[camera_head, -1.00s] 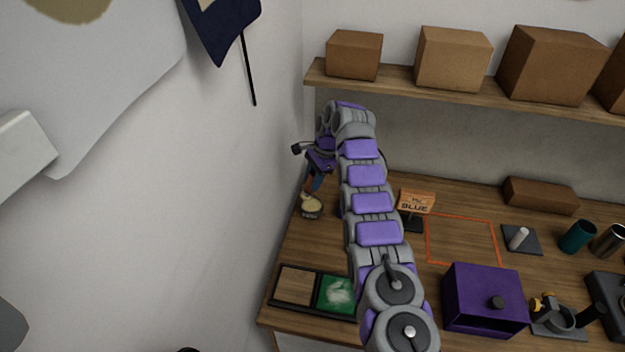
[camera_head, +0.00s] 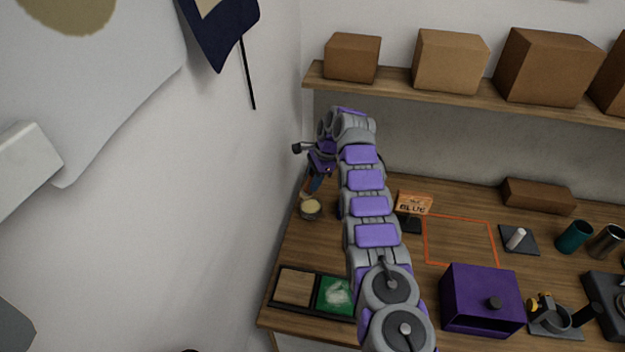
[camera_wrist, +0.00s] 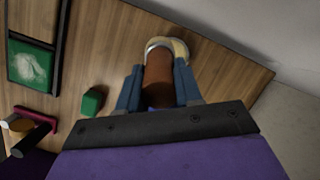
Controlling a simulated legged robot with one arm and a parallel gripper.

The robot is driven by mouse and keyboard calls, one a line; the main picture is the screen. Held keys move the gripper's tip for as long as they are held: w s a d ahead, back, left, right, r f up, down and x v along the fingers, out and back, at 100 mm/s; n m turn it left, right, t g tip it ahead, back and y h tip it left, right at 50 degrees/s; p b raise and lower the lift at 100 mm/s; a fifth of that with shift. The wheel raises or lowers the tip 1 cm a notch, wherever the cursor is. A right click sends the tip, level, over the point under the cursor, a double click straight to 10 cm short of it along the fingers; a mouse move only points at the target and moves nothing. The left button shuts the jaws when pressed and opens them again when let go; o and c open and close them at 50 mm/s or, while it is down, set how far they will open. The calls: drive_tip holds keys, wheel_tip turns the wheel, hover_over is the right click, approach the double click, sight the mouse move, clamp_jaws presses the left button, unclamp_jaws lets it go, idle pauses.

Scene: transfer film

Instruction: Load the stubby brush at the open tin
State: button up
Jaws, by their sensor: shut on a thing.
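My gripper (camera_head: 317,180) is at the far left of the bench, shut on the stubby brush, just above and behind the open tin (camera_head: 311,213). In the wrist view, the two blue fingers of my gripper (camera_wrist: 158,90) flank the brush's brown handle (camera_wrist: 158,78). The brush points away from the wrist camera, with a pale end beyond the handle. That end overlaps the cream round of the tin, so I cannot tell whether the bristles touch the contents.
A black tray with a wooden panel and a green panel (camera_head: 335,296) lies at the front left. A "BLUE" sign (camera_head: 414,203) stands by an orange outlined square (camera_head: 461,243). A purple box (camera_head: 482,300) is front right. The wall is close on the left.

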drive_tip(key=shift+w+d+f+m+t+p, duration=0.15)
drive_tip(key=shift+w+d+m+p, duration=0.15)
drive_tip(key=shift+m, duration=0.25)
drive_tip(key=shift+w+d+f+m+t+p, duration=0.15)
drive_tip(key=shift+w+m+p, duration=0.15)
drive_tip(key=shift+m, duration=0.25)
drive_tip(key=shift+m+t, duration=0.3)
drive_tip(key=shift+m, duration=0.3)
drive_tip(key=shift+w+d+f+b, duration=0.15)
drive_tip(key=shift+f+b, duration=0.45)
drive_tip(key=shift+f, duration=0.5)
drive_tip(key=shift+w+d+f+b, duration=0.1)
drive_tip(key=shift+w+f+b, duration=0.1)
drive_tip(key=shift+f+b, duration=0.65)
drive_tip(key=shift+w+d+f+b, duration=0.15)
drive_tip(key=shift+f+b, duration=0.2)
drive_tip(key=shift+f, duration=0.95)
drive_tip(key=shift+f, duration=0.55)
drive_tip(key=shift+r, duration=0.1)
wheel_tip(320, 180, up, 7)
drive_tip(key=p, duration=0.4)
drive_tip(key=shift+p, duration=0.4)
